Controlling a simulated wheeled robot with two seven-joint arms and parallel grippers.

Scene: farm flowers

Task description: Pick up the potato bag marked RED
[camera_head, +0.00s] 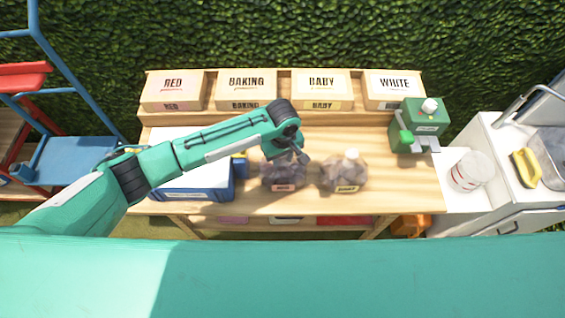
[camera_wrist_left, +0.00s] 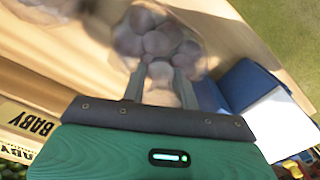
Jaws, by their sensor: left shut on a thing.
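A clear bag of potatoes (camera_head: 283,175) with a reddish label stands on the wooden table, in the middle of the head view. Its label text is too small to read surely. My left gripper (camera_head: 301,157) is at the top of this bag, which the arm partly hides. In the left wrist view, the gripper's fingers (camera_wrist_left: 160,88) are shut on the bag's upper part, and the potatoes (camera_wrist_left: 155,35) show beyond them. A second potato bag (camera_head: 345,175) with a yellow label stands just to the right. My right gripper is not in view.
Boxes marked RED (camera_head: 173,88), BAKING (camera_head: 246,86), BABY (camera_head: 321,87) and WHITE (camera_head: 394,86) line the back shelf. A blue and white crate (camera_head: 195,182) sits left of the bags. A green machine (camera_head: 420,125) stands at the table's right end.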

